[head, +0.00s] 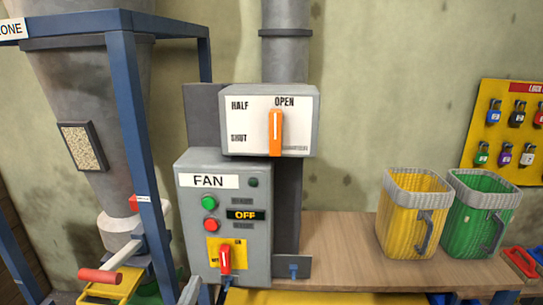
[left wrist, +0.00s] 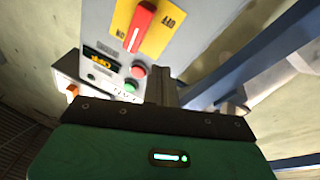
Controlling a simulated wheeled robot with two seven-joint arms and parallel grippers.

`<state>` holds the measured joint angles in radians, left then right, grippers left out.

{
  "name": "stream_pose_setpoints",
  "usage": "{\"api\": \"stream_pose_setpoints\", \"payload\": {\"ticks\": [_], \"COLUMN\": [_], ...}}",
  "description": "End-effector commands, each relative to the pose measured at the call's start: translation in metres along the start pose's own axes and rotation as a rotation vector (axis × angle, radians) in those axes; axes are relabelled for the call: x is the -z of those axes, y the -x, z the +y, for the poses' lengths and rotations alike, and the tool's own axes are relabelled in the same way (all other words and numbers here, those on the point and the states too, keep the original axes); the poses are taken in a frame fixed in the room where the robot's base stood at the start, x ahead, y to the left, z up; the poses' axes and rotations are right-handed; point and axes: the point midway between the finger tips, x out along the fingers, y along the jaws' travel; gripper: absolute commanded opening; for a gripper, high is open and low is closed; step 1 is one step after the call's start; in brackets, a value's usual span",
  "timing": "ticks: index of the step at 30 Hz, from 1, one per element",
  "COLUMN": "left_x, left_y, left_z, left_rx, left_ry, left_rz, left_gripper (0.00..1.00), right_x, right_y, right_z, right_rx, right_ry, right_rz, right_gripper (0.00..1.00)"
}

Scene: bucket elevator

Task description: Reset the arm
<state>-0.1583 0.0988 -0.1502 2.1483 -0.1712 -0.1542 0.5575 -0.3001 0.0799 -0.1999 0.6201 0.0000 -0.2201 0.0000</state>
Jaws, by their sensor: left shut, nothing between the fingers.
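My left gripper (left wrist: 162,88) shows in the left wrist view with its dark fingers shut and nothing between them. Its green body fills the bottom of that view. The grey FAN box (head: 257,227) stands in the middle of the head view, with a green button, a red button and a display reading OFF. Its red rotary handle (head: 225,262) sits on a yellow plate and points up. The box also shows upside down in the left wrist view (left wrist: 101,35), beyond the fingers, which look apart from it. My right gripper is not in view.
Above the FAN box, an orange lever (head: 275,132) points up at OPEN on a grey panel. A blue frame (head: 138,130) and a large hopper (head: 85,60) stand left. A yellow basket (head: 402,225) and a green basket (head: 470,228) stand on the wooden bench (head: 340,250).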

Motion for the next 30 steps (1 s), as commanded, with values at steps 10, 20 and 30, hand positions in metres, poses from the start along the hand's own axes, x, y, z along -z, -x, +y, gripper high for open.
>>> {"api": "stream_pose_setpoints", "payload": {"ticks": [10, 20, 30], "left_x": [-0.09, -0.126, -0.136], "left_y": [0.111, 0.238, 0.319], "left_z": [-0.041, -0.045, -0.04], "left_rx": [0.246, 0.287, 0.249], "left_ry": [-0.154, -0.256, -0.295], "left_rz": [-0.637, -1.186, -1.516], "left_gripper": [0.0, 0.0, 0.0], "right_x": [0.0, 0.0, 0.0], "right_y": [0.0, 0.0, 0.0], "right_z": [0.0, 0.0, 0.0], "right_rx": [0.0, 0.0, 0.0], "right_ry": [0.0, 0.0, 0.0], "right_rz": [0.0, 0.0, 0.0], "right_gripper": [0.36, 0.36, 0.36]}}
